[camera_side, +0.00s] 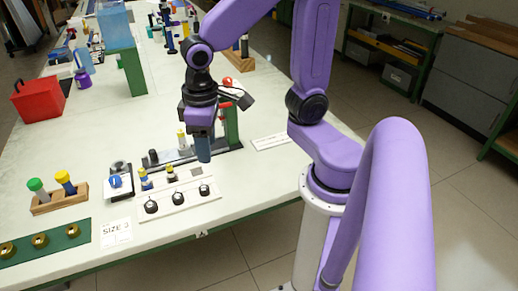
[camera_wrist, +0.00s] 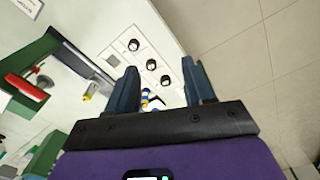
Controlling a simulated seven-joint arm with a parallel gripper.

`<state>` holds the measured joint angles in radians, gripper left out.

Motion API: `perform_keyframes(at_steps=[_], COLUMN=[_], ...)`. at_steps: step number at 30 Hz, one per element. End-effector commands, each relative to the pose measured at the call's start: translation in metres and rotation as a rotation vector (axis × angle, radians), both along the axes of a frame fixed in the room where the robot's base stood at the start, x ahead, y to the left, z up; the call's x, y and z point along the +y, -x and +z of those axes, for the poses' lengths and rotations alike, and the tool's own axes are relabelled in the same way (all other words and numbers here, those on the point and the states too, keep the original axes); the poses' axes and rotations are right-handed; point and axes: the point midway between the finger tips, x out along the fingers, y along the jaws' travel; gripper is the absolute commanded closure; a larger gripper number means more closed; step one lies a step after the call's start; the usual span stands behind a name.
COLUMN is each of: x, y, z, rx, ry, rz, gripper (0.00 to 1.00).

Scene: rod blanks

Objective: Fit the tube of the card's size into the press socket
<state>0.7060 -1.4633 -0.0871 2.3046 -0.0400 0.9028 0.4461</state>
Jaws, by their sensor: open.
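A card (camera_side: 116,232) printed "SIZE 3" lies at the table's front. Two tubes with a green end (camera_side: 36,185) and a yellow end (camera_side: 64,177) stand in a wooden rack (camera_side: 60,201) at left. Small blue-and-yellow pieces (camera_side: 145,180) stand at the white panel; one shows between my fingers in the wrist view (camera_wrist: 147,98). A green press-like stand (camera_side: 231,127) with a red knob (camera_side: 227,82) is behind my gripper; its socket cannot be made out. A yellow piece (camera_side: 182,138) stands by its dark base. My gripper (camera_side: 204,158) is open, pointing down above the panel, with nothing between its fingers.
The white panel (camera_side: 215,193) carries black round fittings, also seen in the wrist view (camera_wrist: 133,45). A green plate with brass rings (camera_side: 41,240) lies front left. A blue-and-white device (camera_side: 119,182) sits beside the panel. A red box (camera_side: 38,100) is farther back; the table between is clear.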

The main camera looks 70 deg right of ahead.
Motion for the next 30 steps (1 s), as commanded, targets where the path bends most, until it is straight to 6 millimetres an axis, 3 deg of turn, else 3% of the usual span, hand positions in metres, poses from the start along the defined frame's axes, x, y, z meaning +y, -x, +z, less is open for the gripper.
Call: perform_keyframes(at_steps=[6,12,17,30], x=[-0.006,-0.015,-0.018,-0.017], y=[0.068,0.105,0.114,0.114], z=[0.001,-0.001,-0.002,-0.002], rx=[0.009,0.014,0.016,0.016], ry=[-0.009,-0.014,-0.015,-0.015], rz=[0.434,0.693,0.763,0.764], gripper=[0.48,0.48,0.48,0.48])
